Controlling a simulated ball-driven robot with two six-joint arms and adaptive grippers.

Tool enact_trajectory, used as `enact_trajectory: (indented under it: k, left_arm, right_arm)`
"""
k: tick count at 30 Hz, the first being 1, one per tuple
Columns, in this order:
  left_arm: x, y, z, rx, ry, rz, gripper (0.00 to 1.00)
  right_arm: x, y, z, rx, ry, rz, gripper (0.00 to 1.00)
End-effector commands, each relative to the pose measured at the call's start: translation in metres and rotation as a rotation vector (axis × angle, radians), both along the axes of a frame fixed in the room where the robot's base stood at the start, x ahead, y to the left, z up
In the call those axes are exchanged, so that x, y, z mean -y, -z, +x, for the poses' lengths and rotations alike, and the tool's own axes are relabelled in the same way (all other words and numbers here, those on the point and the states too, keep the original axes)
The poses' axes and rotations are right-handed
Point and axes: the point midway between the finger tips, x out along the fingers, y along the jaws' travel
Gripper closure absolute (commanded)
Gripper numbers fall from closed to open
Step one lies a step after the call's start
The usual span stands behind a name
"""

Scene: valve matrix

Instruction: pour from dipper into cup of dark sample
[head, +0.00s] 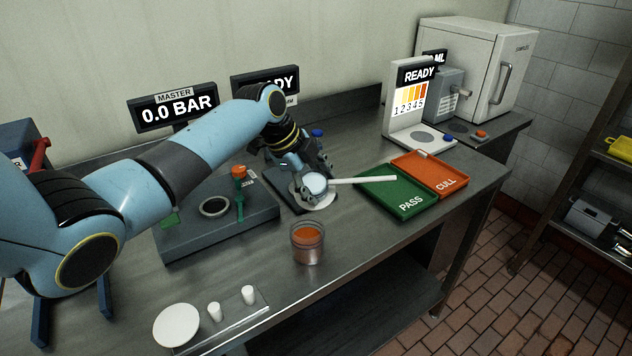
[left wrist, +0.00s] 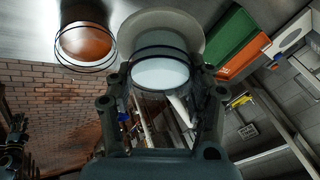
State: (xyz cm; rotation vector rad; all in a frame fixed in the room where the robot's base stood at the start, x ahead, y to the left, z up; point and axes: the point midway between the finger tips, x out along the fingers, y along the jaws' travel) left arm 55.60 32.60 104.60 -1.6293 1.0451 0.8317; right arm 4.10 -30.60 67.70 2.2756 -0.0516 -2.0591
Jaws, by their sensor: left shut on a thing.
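My left gripper (head: 310,182) is shut on a pale round vessel with a long white handle reaching right, which I take for the dipper (head: 362,181). In the left wrist view the dipper's round, pale bowl (left wrist: 160,74) sits between the fingers. The dipper is over or on a white disc (head: 319,203); I cannot tell if they touch. The clear cup of orange-brown sample (head: 307,243) stands upright on the bench, nearer the front and apart from the gripper. It also shows in the left wrist view (left wrist: 86,44).
Green PASS (head: 378,190) and orange CULL (head: 440,168) trays lie to the right. A grey block (head: 185,232) with a valve stands left of the gripper. A white disc (head: 176,325) and small white pieces lie at the front left. Bench around the cup is clear.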

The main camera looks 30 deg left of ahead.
Motion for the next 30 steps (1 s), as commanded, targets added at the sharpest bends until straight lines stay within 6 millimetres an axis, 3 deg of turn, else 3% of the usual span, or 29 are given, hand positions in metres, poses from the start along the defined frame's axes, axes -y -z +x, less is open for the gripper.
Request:
enact_trajectory:
  k: [30]
  left_arm:
    - [0.0029,-0.0027,-0.0053,0.046,0.000,0.017,1.00]
  right_arm:
    - [0.0000,-0.0044,0.0001,0.000,0.000,0.000,0.60]
